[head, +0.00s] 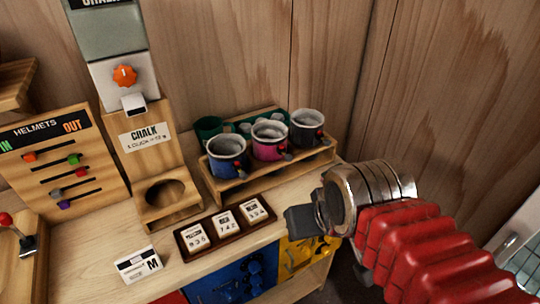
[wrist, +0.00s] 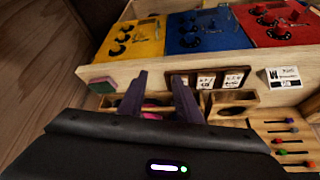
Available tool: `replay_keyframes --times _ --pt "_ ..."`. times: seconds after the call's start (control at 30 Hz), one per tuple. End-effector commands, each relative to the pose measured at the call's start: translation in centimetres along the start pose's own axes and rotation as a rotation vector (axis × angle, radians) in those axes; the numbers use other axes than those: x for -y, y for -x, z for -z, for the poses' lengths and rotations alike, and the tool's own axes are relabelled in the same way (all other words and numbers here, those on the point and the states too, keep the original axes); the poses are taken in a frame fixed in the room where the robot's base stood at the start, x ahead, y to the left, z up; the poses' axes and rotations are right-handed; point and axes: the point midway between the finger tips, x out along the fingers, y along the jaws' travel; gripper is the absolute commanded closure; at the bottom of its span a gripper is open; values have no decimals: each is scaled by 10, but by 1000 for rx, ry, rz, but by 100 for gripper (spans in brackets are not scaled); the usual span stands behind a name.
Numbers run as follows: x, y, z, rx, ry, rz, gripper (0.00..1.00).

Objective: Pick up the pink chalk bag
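The pink chalk bag (head: 268,143) stands upright in a wooden rack (head: 240,191), between a blue bag (head: 228,162) and a dark grey bag (head: 307,129). Its pale open top faces up. My gripper (head: 302,222) is in front of the rack, to the right of and nearer than the pink bag, apart from it. In the wrist view my gripper (wrist: 160,80) shows two dark fingers spread apart with nothing held. A bit of pink (wrist: 153,103) shows low between the fingers; most of it is hidden by the gripper body.
A tray of number tiles (head: 226,228) lies in front of the rack. A chalk dispenser (head: 125,75) and helmets board (head: 60,160) stand left. A wooden wall (head: 330,50) rises close behind.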

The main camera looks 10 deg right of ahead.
Motion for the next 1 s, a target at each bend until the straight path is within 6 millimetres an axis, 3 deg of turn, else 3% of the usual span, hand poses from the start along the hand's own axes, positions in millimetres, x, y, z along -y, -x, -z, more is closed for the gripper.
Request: replay_keyframes --times 0.27,0.83,1.0 --pt "-6 -10 17 -39 -3 -14 49" --pt "-26 -87 147 -431 18 -58 9" --pt "-21 -106 178 -553 37 -26 8"
